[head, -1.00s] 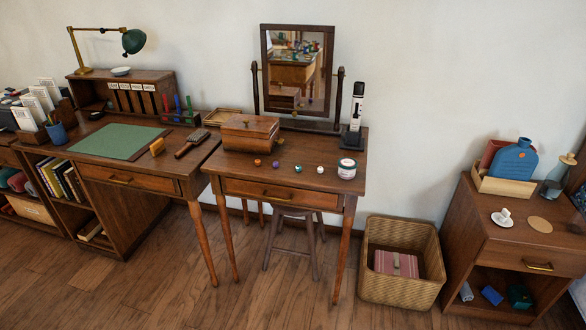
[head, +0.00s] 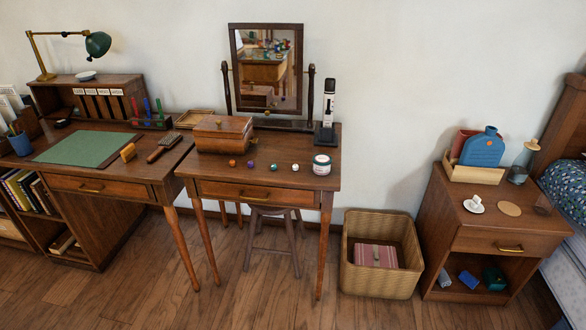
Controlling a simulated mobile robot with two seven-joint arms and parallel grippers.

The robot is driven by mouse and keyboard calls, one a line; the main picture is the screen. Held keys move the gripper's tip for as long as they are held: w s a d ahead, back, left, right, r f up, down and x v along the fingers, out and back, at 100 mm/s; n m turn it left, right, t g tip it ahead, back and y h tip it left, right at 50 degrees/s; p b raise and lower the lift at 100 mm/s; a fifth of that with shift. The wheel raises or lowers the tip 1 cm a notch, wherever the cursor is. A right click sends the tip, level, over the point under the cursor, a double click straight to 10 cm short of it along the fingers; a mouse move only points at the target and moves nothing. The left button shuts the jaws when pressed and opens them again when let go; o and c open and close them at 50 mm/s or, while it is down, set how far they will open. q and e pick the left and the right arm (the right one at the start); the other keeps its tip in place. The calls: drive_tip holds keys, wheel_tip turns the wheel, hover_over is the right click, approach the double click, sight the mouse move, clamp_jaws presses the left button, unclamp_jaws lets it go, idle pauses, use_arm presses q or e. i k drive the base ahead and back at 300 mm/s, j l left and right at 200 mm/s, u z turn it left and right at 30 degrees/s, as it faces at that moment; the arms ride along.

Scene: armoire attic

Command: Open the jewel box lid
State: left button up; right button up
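The jewel box (head: 222,141) is a brown wooden box standing at the back left of the small dressing table (head: 262,178). Its lid (head: 223,125) is down and looks shut. Neither of my grippers shows in the head view.
A mirror (head: 267,70) on posts stands behind the box. A stool (head: 272,235) is under the table. A wicker basket (head: 381,282) and nightstand (head: 500,238) stand right. Floor in front is clear.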

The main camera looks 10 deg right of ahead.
sight(214, 126)
drive_tip(key=i+j, duration=0.4)
drive_tip(key=j, duration=0.15)
drive_tip(key=i+j, duration=0.45)
drive_tip(key=j, duration=0.15)
drive_tip(key=i+j, duration=0.4)
drive_tip(key=j, duration=0.15)
drive_tip(key=j+u, duration=0.05)
